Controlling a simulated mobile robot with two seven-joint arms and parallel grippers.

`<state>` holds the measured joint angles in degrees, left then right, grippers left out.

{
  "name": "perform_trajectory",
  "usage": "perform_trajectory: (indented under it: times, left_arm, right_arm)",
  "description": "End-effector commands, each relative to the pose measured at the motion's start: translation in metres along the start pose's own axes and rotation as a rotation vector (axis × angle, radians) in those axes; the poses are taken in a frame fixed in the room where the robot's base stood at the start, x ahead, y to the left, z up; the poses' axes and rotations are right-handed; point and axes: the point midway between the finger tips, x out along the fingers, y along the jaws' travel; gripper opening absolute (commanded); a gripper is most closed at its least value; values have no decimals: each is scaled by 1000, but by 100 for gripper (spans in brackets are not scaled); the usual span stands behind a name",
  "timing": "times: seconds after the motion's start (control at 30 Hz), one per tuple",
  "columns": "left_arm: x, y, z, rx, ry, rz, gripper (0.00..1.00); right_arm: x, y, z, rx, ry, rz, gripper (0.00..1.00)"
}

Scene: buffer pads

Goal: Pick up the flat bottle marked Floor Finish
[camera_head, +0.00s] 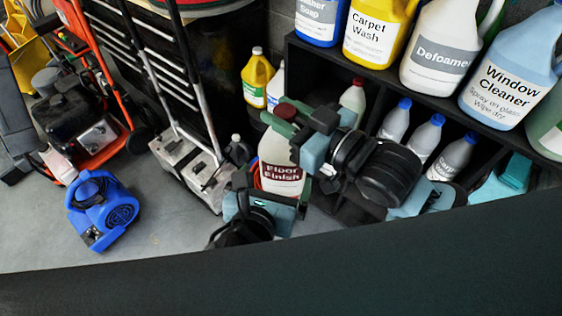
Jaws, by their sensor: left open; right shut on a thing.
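The Floor Finish bottle (280,176) is white with a dark red label and stands out in front of the black shelf's lower part. A dark red cap (286,111) shows at its top. My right gripper (284,119) reaches in from the right and is shut on the bottle near its top, just under the cap. Its fingers hide part of the neck. My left gripper (272,188) is lower, open, with its fingers on either side of the bottle's lower part. Whether they touch it I cannot tell. The bottle's base is hidden behind my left gripper.
The black shelf (335,65) holds large jugs on top, including Carpet Wash (377,32) and Defoamer (437,50), and blue-capped bottles (424,138) below. A yellow jug (257,80) stands behind. A blue blower (102,210) sits left on open grey floor. A dark surface crosses the front.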

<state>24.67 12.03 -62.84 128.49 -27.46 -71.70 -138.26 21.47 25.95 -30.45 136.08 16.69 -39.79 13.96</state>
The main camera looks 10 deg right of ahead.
Motion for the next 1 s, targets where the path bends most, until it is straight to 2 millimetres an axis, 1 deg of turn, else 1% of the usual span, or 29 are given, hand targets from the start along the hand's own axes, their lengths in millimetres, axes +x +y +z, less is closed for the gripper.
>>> perform_trajectory:
  times: [0.03,0.2,0.3,0.43,0.6,0.9,1.0]
  left_arm:
    - [9,0,1,0,-1,1,100]
    - [37,0,1,0,-1,0,100]
    - [52,0,1,0,-1,1,100]
    - [66,0,1,1,-1,1,100]
    - [74,0,1,-1,-1,0,100]
    - [76,0,1,-1,-2,0,100]
    - [76,0,1,-1,-2,0,87]
  right_arm:
    - [0,0,-3,-2,7,0,0]
    - [0,0,-3,-2,7,0,0]
    - [0,0,-3,-2,7,0,0]
    - [0,0,-3,-2,7,0,0]
    - [0,0,-3,-2,7,0,0]
    - [0,0,-3,-2,7,0,0]
    - [0,0,-3,-2,7,0,0]
